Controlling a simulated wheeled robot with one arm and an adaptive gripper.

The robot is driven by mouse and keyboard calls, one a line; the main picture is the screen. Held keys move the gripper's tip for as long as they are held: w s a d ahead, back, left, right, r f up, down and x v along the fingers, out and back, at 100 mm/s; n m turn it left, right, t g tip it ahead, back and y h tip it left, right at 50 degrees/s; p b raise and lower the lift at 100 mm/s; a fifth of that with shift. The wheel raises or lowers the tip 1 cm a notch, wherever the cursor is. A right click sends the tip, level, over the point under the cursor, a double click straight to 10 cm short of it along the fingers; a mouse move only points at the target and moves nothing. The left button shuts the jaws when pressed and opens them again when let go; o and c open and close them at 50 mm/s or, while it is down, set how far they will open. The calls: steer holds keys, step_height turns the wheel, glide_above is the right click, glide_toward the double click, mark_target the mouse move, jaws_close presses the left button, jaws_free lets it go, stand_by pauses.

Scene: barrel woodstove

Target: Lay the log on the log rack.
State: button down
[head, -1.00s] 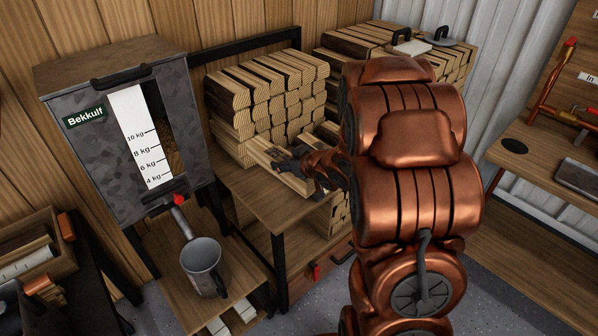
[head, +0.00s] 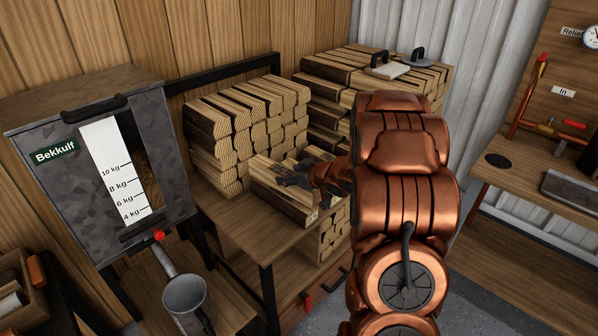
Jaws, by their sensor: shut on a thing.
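A split log (head: 276,203) with a pale face and darker side lies lengthwise at the front of a wood stack, low over the wooden shelf. My gripper (head: 293,179) is shut on this log from above, near its middle. The log rack, a wooden shelf with black posts (head: 232,221), carries a tall stack of split logs (head: 250,115) just behind the held log. Whether the held log touches the shelf or the logs beside it cannot be told. My copper arm hides part of the rack's right side.
A grey pellet hopper (head: 75,155) marked Bekkulf stands at the left, with a metal scoop (head: 185,292) below it. Another log stack (head: 335,75) with two handled plates on top is behind. A workbench (head: 520,190) is at the right. Bare shelf shows front left.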

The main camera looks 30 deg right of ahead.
steer(key=w+d+f, duration=0.4)
steer(key=d, duration=0.2)
steer(key=shift+w, duration=0.35)
steer(key=shift+f, duration=0.1)
steer(key=shift+c, duration=1)
jaws_free()
steer(key=shift+f, duration=0.1)
steer(key=v, duration=1.2)
steer(key=shift+p, duration=0.45)
